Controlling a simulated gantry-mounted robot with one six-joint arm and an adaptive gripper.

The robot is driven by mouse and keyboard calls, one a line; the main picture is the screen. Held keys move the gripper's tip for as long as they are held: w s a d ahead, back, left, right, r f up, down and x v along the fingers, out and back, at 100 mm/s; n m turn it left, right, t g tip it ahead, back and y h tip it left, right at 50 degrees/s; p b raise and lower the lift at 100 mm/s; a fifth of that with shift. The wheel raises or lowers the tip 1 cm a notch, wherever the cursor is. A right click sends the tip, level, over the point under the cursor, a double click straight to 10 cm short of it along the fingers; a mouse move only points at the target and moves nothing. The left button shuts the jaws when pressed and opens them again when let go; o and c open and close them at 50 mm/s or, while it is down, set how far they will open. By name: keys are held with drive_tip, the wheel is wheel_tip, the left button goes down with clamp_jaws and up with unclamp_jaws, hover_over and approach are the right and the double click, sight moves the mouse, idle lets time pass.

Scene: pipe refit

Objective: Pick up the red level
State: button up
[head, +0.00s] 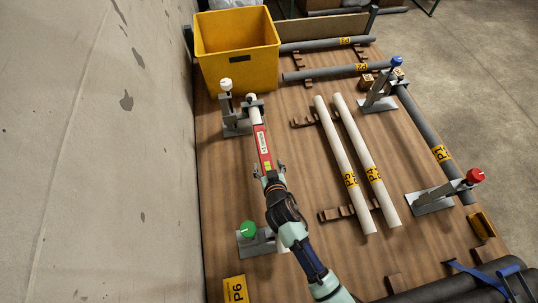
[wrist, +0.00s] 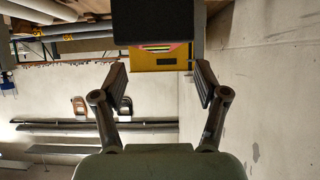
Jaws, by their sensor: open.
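The red level (head: 263,146) is a narrow red bar with a white label. In the head view it lies lengthwise along the white pipe (head: 254,114) on the left of the board. My gripper (head: 269,170) is at the level's near end, with its fingers open on either side of it. In the wrist view my open gripper (wrist: 160,82) has nothing visible clamped between its fingers. A dark block (wrist: 152,22) fills the top middle there, with a thin reddish strip (wrist: 157,47) under it. I cannot tell whether that strip is the level. My arm hides the board behind the gripper.
A white-knobbed clamp (head: 227,100) and a green-knobbed clamp (head: 249,231) stand near the pipe. A yellow bin (head: 237,50) stands at the back left by the wall (head: 110,150). Two white pipes (head: 347,168) lie to the right. Blue- and red-knobbed clamps (head: 465,183) stand farther right.

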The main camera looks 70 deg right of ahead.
sight(265, 154)
drive_tip(key=shift+s+d, duration=0.2)
drive_tip(key=shift+d+f, duration=0.15)
drive_tip(key=shift+d, duration=0.05)
drive_tip(key=shift+w+b+x, duration=0.2)
drive_tip(key=shift+b+x, duration=0.1)
drive_tip(key=shift+x, duration=0.65)
drive_tip(key=b+x, duration=0.2)
drive_tip(key=x, duration=0.3)
drive_tip(key=shift+w, duration=0.2)
clamp_jaws()
